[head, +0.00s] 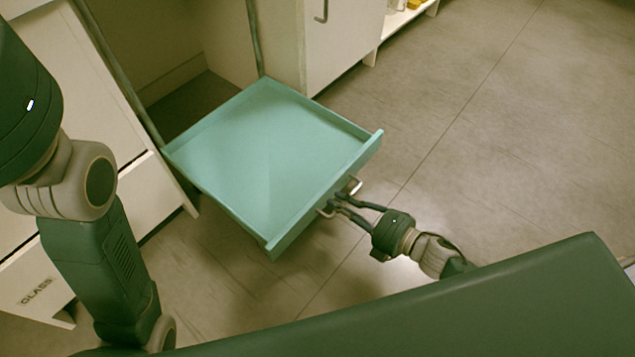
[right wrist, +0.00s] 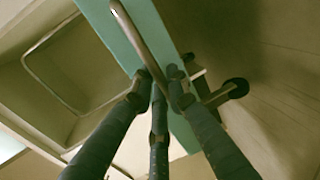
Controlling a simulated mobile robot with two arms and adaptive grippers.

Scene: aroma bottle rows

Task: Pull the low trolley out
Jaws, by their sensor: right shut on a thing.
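The low trolley (head: 265,150) is a shallow teal tray, empty, standing partly out of the bay between the pale cabinets in the head view. Its metal handle (head: 354,186) is on the front panel, which faces the lower right. My right gripper (head: 340,203) is shut on the handle. In the right wrist view its dark fingers (right wrist: 160,85) close around the handle bar (right wrist: 140,40) against the teal front panel (right wrist: 165,35). A small dark wheel (right wrist: 236,88) shows beside the panel. My left arm crosses the left of the head view, but its gripper is out of frame.
A white cabinet with drawers, one marked GLASS (head: 37,291), stands left of the trolley. Another white cabinet (head: 340,45) stands at its back right, with a low shelf unit (head: 400,22) beyond. The tiled floor (head: 500,130) to the right is clear.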

